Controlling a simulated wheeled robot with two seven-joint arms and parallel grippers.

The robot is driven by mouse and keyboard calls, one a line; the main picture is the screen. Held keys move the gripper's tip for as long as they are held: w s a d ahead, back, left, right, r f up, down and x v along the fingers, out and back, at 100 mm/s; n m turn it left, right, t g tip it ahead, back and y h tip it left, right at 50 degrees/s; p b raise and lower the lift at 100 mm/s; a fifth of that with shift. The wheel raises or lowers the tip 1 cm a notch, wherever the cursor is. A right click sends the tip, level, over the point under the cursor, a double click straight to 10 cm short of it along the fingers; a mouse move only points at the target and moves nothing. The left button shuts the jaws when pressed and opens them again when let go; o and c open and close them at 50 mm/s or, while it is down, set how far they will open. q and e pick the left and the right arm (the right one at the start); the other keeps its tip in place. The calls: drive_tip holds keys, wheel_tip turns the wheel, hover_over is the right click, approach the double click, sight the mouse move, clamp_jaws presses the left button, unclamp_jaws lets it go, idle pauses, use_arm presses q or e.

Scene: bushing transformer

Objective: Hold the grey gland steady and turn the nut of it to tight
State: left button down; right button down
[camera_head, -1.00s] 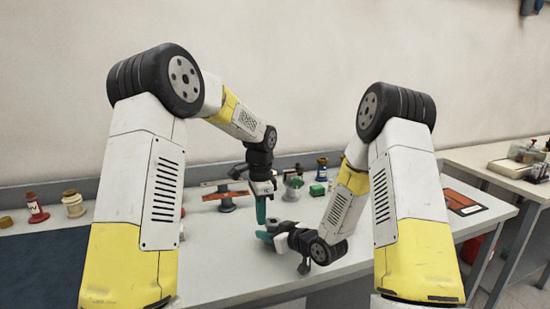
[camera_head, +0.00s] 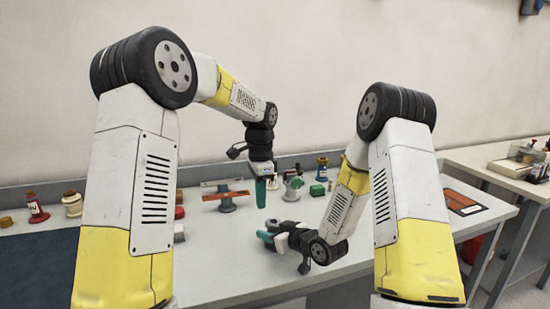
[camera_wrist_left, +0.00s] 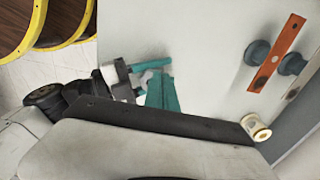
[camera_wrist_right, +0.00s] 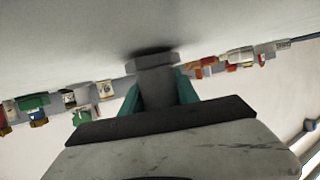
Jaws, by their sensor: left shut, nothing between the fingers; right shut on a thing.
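The grey gland shows in the right wrist view as a short grey body with a wide hexagonal nut (camera_wrist_right: 155,62) at its far end. My right gripper (camera_wrist_right: 157,92) is shut on the gland, its teal fingers on either side of the body. In the head view my right gripper (camera_head: 267,238) lies low over the table, pointing left; the gland is hard to make out there. My left gripper (camera_head: 261,204) points down above it, shut and empty, apart from the gland. Its teal fingers (camera_wrist_left: 162,95) also show in the left wrist view, close to the right gripper.
An orange-red bar on dark round supports (camera_head: 226,206) stands behind and left of the grippers. A green block (camera_head: 317,189) and a blue-and-yellow bottle-like part (camera_head: 322,170) stand at the back. Red and cream parts (camera_head: 72,203) stand at the left. The table front is clear.

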sight(274, 225)
use_arm(q)
wheel_tip(274, 225, down, 6)
drive_tip(key=s, duration=0.2)
drive_tip(key=shift+s+d+f, duration=0.15)
drive_tip(key=shift+s+d, duration=0.05)
drive_tip(key=shift+d, duration=0.2)
drive_tip(key=shift+w+d, duration=0.25)
drive_tip(key=shift+d, duration=0.05)
use_arm(e)
drive_tip(key=shift+a, duration=0.15)
idle(0.7)
